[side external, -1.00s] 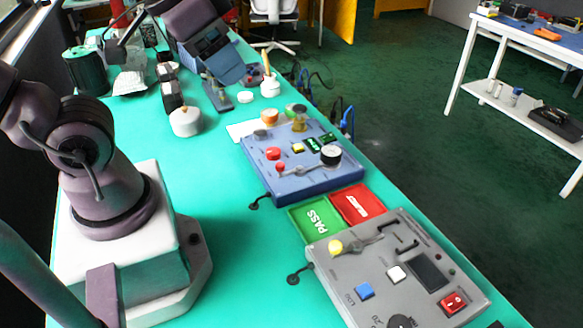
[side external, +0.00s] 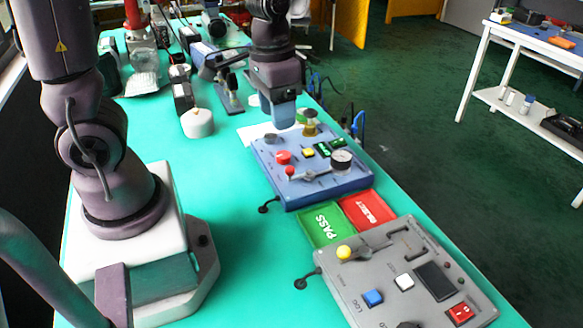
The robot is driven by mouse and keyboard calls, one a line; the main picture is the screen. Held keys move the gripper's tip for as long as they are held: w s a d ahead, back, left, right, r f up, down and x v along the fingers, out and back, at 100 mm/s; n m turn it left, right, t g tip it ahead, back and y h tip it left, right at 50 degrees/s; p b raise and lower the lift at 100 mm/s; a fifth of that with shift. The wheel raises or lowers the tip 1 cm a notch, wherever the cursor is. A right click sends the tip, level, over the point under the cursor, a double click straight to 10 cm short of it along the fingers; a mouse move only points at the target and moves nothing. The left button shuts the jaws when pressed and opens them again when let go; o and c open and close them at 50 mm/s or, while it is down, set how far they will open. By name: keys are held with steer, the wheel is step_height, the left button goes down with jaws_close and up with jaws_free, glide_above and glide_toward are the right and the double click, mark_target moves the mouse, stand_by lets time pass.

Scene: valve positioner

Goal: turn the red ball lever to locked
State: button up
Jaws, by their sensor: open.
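The red ball lever (side external: 290,171) lies on top of the blue box (side external: 330,188). Its red ball is at the left end, and its grey arm runs right towards the pivot, near a round black-and-white gauge (side external: 341,160). My gripper (side external: 283,117) points down over the back edge of the blue box, behind the lever and apart from it. It is open and holds nothing that I can see. The fingertips are small here, and their height above the box is hard to judge. The position markings by the lever are too small to read.
A red button (side external: 283,157) sits just behind the ball, with a yellow button (side external: 308,153) to its right. Bare green tabletop lies left.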

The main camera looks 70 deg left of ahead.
steer(key=g, duration=0.1)
glide_above(291, 168)
steer(key=s+d, duration=0.2)
step_height(291, 168, down, 4)
steer(key=w+a+f+m, duration=0.1)
steer(key=w+a+m, duration=0.1)
steer(key=m, duration=0.1)
steer(key=shift+t+y, duration=0.3)
step_height(291, 168, down, 13)
jaws_close()
